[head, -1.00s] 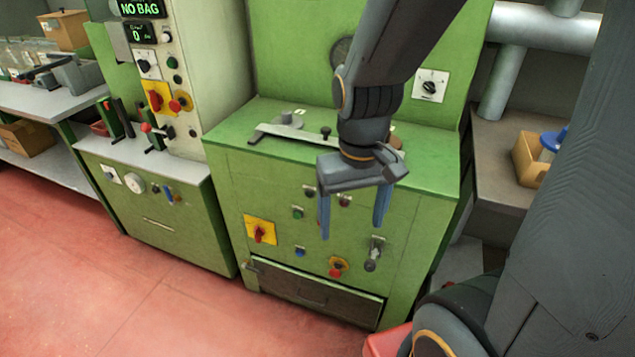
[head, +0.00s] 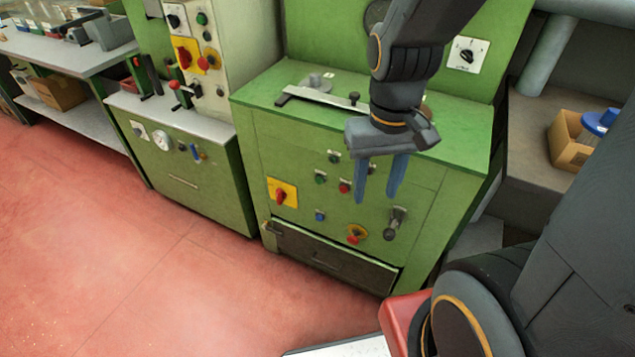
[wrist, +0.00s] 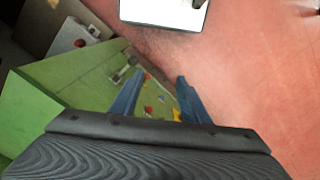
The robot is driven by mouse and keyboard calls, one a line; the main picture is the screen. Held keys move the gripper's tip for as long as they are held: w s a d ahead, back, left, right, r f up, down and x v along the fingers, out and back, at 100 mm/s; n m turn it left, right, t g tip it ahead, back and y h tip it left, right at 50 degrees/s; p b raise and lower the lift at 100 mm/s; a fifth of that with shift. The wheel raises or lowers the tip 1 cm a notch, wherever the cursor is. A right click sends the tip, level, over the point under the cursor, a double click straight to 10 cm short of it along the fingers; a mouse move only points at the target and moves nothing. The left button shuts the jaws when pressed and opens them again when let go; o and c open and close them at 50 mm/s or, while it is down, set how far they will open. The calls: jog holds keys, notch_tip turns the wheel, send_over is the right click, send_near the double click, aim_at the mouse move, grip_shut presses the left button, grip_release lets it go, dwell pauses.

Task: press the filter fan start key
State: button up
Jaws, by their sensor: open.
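The green machine (head: 262,150) in the middle has a front panel with small push buttons. A green button (head: 320,178), another dark green button (head: 334,157), a red button (head: 344,187) and a blue button (head: 320,216) show. Their labels are too small to read, so I cannot tell which is the fan start key. My gripper (head: 378,186) is open and empty, fingers pointing down, in front of the panel and just right of the red button in the picture. In the wrist view the fingers (wrist: 157,95) stand apart with the panel beyond them; contact is not visible.
A yellow-backed red switch (head: 283,194), a red mushroom button (head: 356,234) and a grey lever (head: 395,224) surround the buttons. A dark drawer (head: 330,258) lies below. Another green machine (head: 215,185) stands left. The red floor (head: 130,270) at left is clear.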

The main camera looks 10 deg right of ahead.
grip_shut()
dwell(1.4)
